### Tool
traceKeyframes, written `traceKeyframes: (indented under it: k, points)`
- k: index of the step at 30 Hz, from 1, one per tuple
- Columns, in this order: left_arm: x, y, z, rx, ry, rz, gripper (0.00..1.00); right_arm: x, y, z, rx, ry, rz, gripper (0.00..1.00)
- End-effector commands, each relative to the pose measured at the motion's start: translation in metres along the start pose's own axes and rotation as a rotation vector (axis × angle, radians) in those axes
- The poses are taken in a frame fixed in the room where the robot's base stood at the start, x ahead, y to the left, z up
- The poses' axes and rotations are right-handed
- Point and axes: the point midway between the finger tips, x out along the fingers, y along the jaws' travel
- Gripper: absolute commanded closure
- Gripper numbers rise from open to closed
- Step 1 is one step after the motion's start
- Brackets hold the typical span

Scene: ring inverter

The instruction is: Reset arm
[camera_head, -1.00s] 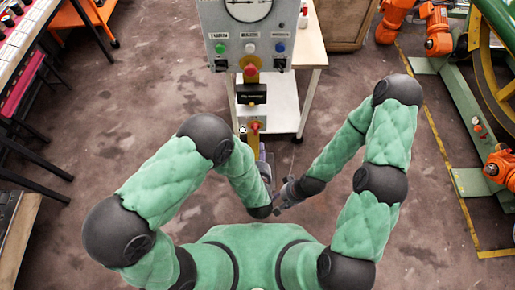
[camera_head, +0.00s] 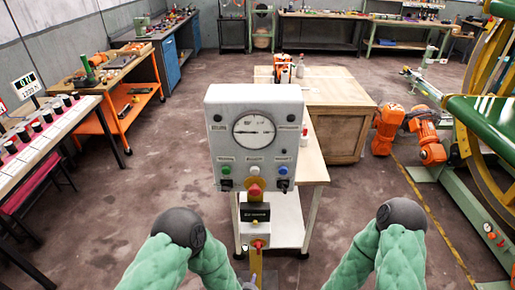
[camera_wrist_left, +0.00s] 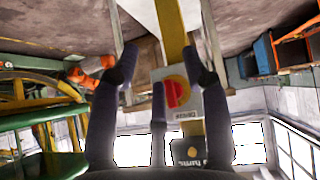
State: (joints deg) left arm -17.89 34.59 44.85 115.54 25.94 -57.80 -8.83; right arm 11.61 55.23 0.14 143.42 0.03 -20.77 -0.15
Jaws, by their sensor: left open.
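In the head view, a grey control box (camera_head: 255,125) with a round gauge and green, white and blue buttons stands upright ahead of me. A red knob (camera_head: 254,190) on yellow is at its lower edge. Below are a black unit (camera_head: 255,212) and a small box with a red switch (camera_head: 257,244), on a yellow post. In the left wrist view my left gripper (camera_wrist_left: 160,62) is open and empty, its dark fingers spread. A red rotary switch (camera_wrist_left: 176,93) on a grey plate shows beyond the fingers; the distance is unclear. My right gripper is outside the frames.
A white cart (camera_head: 282,222) stands just behind the post, and a wooden crate (camera_head: 345,132) behind that. Workbenches line the left side and the back wall. An orange robot arm (camera_head: 425,135) and green machinery (camera_head: 480,120) are at right. Bare floor lies on both sides of the post.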

Motion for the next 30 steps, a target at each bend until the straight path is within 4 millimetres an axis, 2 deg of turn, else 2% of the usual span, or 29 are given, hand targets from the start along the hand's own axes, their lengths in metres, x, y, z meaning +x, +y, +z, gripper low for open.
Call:
traceKeyframes:
  k: [1,6,12,15,21,30]
  points:
    - [0.003,-0.012,0.011,-0.031,-0.074,0.004,0.54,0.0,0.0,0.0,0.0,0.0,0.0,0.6]
    - [-0.001,-0.04,0.051,-0.115,-0.314,0.047,0.54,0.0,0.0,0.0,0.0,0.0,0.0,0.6]
    - [-0.025,-0.068,0.098,-0.207,-0.566,0.096,0.54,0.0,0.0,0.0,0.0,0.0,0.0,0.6]
    - [-0.039,-0.076,0.115,-0.238,-0.655,0.115,0.54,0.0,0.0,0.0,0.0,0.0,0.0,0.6]
    - [-0.053,-0.082,0.13,-0.261,-0.734,0.134,0.54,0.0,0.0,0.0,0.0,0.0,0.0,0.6]
    - [-0.054,-0.082,0.13,-0.261,-0.737,0.135,0.54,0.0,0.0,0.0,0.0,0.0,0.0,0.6]
